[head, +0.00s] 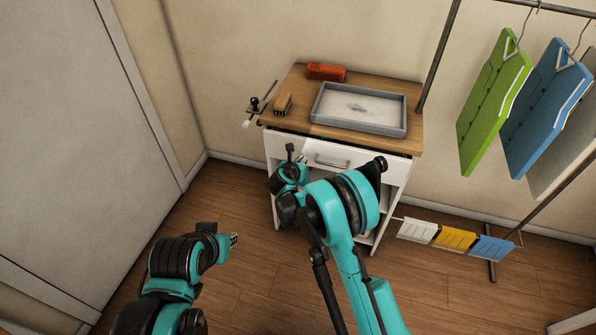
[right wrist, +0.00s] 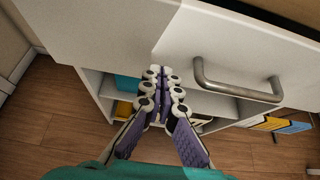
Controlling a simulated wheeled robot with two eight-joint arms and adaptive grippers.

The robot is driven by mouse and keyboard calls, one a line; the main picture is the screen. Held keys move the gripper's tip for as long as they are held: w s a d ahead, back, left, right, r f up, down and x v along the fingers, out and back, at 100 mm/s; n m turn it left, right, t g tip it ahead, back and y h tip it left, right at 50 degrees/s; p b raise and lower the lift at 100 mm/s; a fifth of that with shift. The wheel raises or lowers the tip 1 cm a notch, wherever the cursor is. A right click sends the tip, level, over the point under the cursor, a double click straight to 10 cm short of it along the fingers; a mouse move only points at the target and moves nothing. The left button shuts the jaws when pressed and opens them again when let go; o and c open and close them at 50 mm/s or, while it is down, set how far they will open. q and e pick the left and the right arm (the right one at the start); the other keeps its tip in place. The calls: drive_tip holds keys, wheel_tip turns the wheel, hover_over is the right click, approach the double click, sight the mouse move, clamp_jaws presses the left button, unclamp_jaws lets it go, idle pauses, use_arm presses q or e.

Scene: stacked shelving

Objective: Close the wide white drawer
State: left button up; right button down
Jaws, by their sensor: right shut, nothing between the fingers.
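The wide white drawer (head: 355,157) is in the upper part of a white cabinet under a wooden top. Its front has a metal bar handle (head: 331,162). In the right wrist view the drawer front (right wrist: 225,45) seems to stand slightly out past the white panel at its left; how far is hard to tell. My right gripper (right wrist: 163,83) is shut and empty, its fingertips by the drawer front's lower left corner, left of the handle (right wrist: 238,92). Contact cannot be told. My left gripper (head: 234,240) is low at the left, away from the cabinet, its jaws too small to read.
Open shelves lie below the drawer. A clothes rack (head: 436,60) with hanging clothes stands at the right. The floor (head: 250,280) in front is clear.

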sight(305, 150)
drive_tip(key=shift+w+d, duration=0.2)
drive_tip(key=shift+w, duration=0.65)
drive_tip(key=shift+w, duration=0.1)
drive_tip(key=w, duration=0.2)
drive_tip(key=w+d, duration=0.1)
drive_tip(key=w, duration=0.1)
drive_tip(key=shift+w+d, duration=0.1)
drive_tip(key=shift+d, duration=0.05)
drive_tip(key=shift+r, duration=0.1)
